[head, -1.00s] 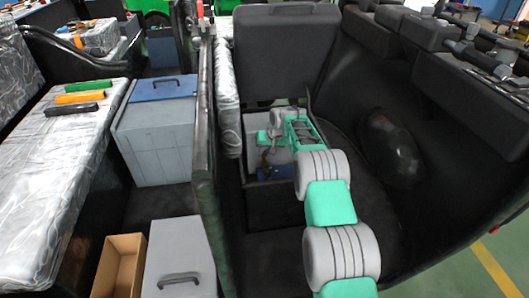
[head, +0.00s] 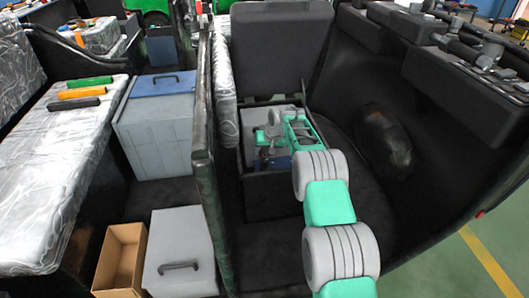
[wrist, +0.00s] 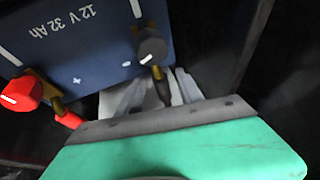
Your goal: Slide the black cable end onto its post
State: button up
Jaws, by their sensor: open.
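The blue battery (wrist: 95,40), marked 12 V 32 Ah, fills the upper left of the wrist view. The black cable end (wrist: 157,72) is a brass piece with a dark sleeve, at a black knob (wrist: 150,42) on the battery's right side. I cannot tell whether it sits around the post or beside it. My gripper (wrist: 157,86) is open, its pale fingers on either side of the dark sleeve, with a gap visible. A red knob (wrist: 20,92) with a brass piece and red sleeve is at left. In the head view my gripper (head: 268,142) is over the battery compartment.
The black compartment box (head: 272,197) stands below the raised seat back (head: 282,50). A dark partition (head: 206,170) runs along its left. Grey boxes (head: 155,130) and an open cardboard box (head: 120,260) lie beyond it. Floor right of the compartment is clear.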

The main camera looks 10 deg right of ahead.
jog(key=shift+r, duration=0.35)
jog(key=p+v, duration=0.1)
jog(key=v, duration=0.6)
jog(key=shift+s+r, duration=0.1)
jog(key=shift+r, duration=0.05)
